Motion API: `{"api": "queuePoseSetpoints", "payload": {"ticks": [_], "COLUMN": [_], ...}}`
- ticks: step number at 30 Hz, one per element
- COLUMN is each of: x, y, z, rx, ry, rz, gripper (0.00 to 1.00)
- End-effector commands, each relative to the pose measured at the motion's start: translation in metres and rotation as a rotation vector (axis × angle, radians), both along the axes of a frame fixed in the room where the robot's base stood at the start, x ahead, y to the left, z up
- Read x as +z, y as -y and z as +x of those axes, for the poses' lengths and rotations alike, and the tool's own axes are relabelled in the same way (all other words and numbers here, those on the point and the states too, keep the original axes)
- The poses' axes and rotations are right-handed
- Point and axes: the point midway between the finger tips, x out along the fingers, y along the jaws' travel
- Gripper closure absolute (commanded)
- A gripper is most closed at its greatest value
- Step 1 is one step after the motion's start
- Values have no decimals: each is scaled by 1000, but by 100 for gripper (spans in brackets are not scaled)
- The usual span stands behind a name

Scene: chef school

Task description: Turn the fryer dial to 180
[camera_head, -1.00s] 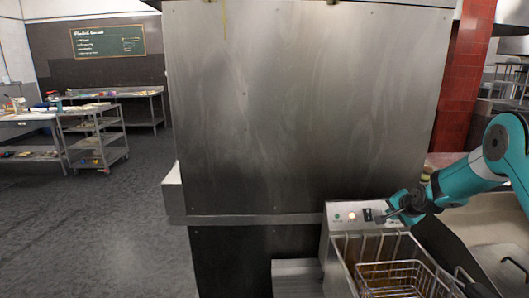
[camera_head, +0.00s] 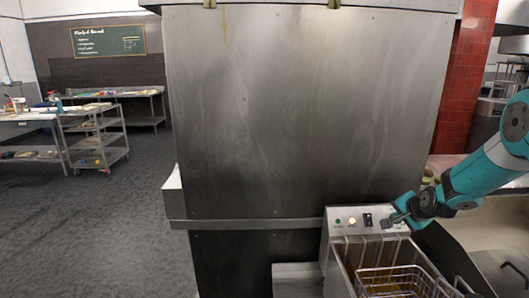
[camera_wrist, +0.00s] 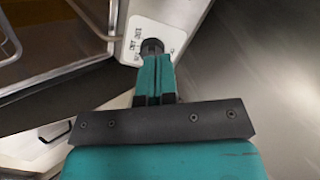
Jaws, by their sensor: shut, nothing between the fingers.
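The fryer (camera_head: 338,250) stands at the bottom right of the head view, with a light control panel (camera_head: 342,214) on top at its back. The panel carries a green light, a pale light and a dark switch (camera_head: 368,220). In the wrist view the fryer dial (camera_wrist: 152,46) is a dark round knob on a white plate with printed numbers, too blurred to read for certain. My gripper (camera_wrist: 153,62) is shut, its fingertips right at the dial; I cannot tell whether they touch it. In the head view my gripper (camera_head: 388,224) is at the panel's right end and hides the dial there.
A wire basket (camera_head: 395,280) sits in the fryer just in front of the panel. A tall steel panel (camera_head: 300,110) rises behind. A steel counter (camera_head: 480,230) lies to the right under my arm. Open floor and a shelf trolley (camera_head: 95,145) are at the left.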

Motion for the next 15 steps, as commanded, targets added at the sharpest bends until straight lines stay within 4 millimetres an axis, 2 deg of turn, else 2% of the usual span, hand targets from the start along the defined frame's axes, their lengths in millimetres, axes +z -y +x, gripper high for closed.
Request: {"api": "queuePoseSetpoints", "payload": {"ticks": [10, 15], "x": [0, -4], "y": [-1, 3], "z": [-1, -7], "rx": [-8, -139], "ry": [-1, -6], "rz": [9, 143], "gripper": [100, 100]}}
